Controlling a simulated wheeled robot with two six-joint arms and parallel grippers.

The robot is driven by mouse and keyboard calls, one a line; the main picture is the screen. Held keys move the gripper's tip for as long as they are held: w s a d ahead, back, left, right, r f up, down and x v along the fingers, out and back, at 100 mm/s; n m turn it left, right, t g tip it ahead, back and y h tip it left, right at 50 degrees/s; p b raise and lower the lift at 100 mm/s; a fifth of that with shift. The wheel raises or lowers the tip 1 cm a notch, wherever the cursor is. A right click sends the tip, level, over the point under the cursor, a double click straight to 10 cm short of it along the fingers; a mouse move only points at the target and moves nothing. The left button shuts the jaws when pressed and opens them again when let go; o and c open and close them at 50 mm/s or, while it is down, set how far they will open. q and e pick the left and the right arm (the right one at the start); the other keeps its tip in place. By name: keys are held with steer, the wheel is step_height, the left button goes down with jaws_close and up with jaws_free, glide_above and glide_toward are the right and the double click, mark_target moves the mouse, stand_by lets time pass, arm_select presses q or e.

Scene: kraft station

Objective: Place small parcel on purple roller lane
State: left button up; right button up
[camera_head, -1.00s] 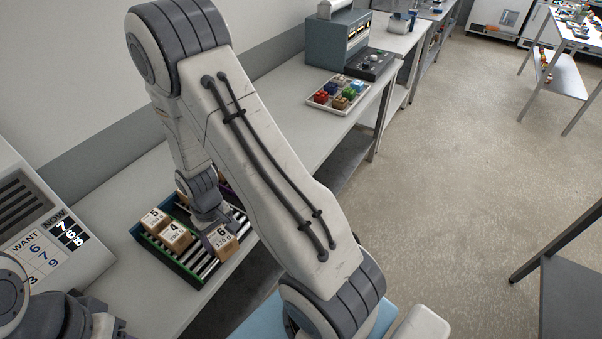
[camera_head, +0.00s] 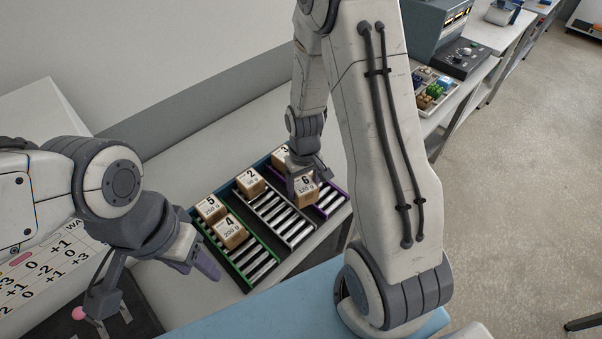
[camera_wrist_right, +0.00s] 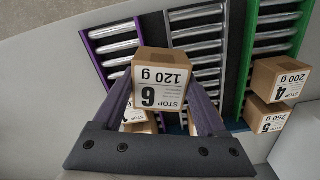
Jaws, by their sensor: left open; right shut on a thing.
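The small parcel (camera_head: 306,190) is a brown box labelled 6 and 120 g. My right gripper (camera_head: 303,172) is shut on it, with a finger on each side in the right wrist view, where the parcel (camera_wrist_right: 161,82) hides part of the rack. The purple roller lane (camera_head: 330,204) is the rightmost lane in the head view; in the right wrist view it (camera_wrist_right: 114,42) is at the left. The parcel is over the rack between the middle lane and the purple lane; its height is unclear. My left gripper (camera_head: 194,262) is open and empty, left of the rack.
Parcel 2 (camera_head: 250,181) is on the middle lane (camera_head: 285,222). Parcels 5 (camera_head: 209,207) and 4 (camera_head: 229,232) are on the green lane (camera_head: 255,262). A pink knob (camera_head: 78,314) is at lower left.

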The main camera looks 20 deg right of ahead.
steer(key=s+d+r+n+b, duration=0.1)
steer(key=s+d+r+n, duration=0.2)
steer(key=d, duration=0.4)
steer(key=s+d+r+b, duration=0.1)
steer(key=s+d+r, duration=0.2)
steer(key=s+d, duration=0.35)
steer(key=w+a+f+p, duration=0.1)
steer(key=w+a+f, duration=0.1)
steer(key=w, duration=0.1)
steer(key=w+a+f+p, duration=0.1)
steer(key=w+a+f, duration=0.1)
steer(key=w, duration=0.1)
steer(key=w+a+f+p, duration=0.1)
steer(key=w+a+f, duration=0.1)
steer(key=w, duration=0.1)
steer(key=shift+w+a+f, duration=0.15)
steer(key=shift+w+f, duration=0.1)
steer(key=shift+w, duration=0.1)
step_height(320, 180, down, 4)
steer(key=shift+r+p, duration=0.2)
steer(key=shift+p, duration=0.45)
steer(key=shift+f, duration=0.2)
